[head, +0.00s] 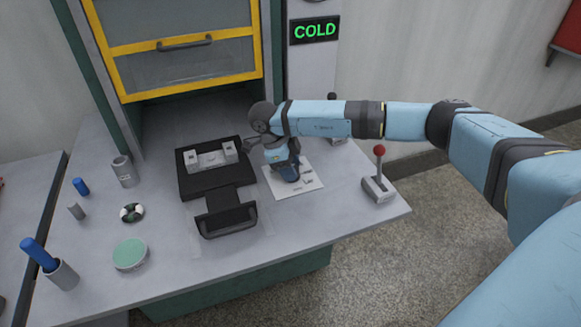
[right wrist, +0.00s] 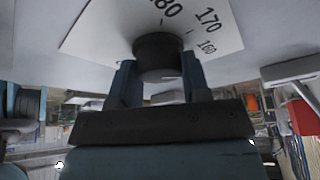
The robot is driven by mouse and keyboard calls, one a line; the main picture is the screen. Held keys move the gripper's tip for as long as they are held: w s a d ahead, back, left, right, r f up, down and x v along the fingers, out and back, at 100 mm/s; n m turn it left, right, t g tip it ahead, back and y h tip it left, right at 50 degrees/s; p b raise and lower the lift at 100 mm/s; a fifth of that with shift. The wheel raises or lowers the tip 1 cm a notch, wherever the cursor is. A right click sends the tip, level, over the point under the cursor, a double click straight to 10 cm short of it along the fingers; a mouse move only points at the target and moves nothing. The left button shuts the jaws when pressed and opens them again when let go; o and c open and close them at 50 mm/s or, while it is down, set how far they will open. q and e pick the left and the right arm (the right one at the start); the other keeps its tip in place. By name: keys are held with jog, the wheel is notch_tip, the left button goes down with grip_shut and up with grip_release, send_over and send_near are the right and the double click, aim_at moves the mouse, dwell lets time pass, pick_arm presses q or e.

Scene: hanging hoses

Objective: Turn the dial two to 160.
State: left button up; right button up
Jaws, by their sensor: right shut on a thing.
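The dial is a round black knob (right wrist: 160,48) on a white plate with printed numbers (right wrist: 100,30). In the right wrist view 170 and 160 show on the plate, beside a larger number cut off at the top edge and ending in 80. My right gripper (right wrist: 158,82) is shut on the knob, one finger on each side. Which number the dial points to, I cannot tell. In the head view my right gripper (head: 288,176) comes down over the white plate (head: 313,182) and hides the knob. My left gripper is not in view.
A black fixture (head: 190,185) with a handle stands left of the plate. A red-topped lever (head: 380,178) stands to the right. Blue pegs, holders and a green round pad (head: 130,254) lie on the left. A yellow-framed cabinet (head: 185,60) and a COLD display (head: 315,30) are behind.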

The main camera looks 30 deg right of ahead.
jog(key=o, duration=0.8)
jog(key=shift+o, duration=0.7)
jog(key=shift+r, duration=0.1)
jog(key=v, duration=1.3)
jog(key=shift+r, duration=0.4)
jog(key=shift+f, duration=0.1)
